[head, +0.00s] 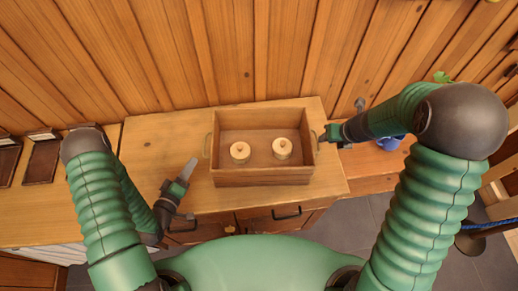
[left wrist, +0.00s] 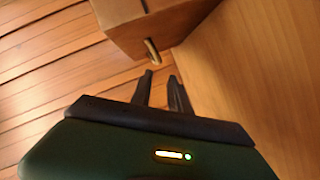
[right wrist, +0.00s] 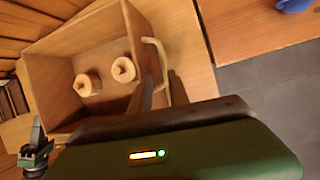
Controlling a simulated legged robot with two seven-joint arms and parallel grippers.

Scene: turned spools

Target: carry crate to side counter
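The wooden crate (head: 262,178) stands upright on the wooden counter, holding two pale turned spools (head: 240,152) and (head: 282,149). It has a handle on each side. My left gripper (head: 185,175) is open and empty, apart from the crate's left side. In the left wrist view its fingers (left wrist: 162,80) point towards the left handle (left wrist: 152,50), with a small gap. My right gripper (head: 324,136) is at the right handle. In the right wrist view its fingers (right wrist: 162,85) look apart, one on each side of the right handle (right wrist: 153,46); contact cannot be told.
The counter (head: 225,205) has drawers below and a plank wall (head: 250,50) behind. A lower wooden surface (head: 365,165) with a blue object (head: 389,143) lies to the right. Dark frames (head: 42,160) lie far left. Bare counter lies left of the crate.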

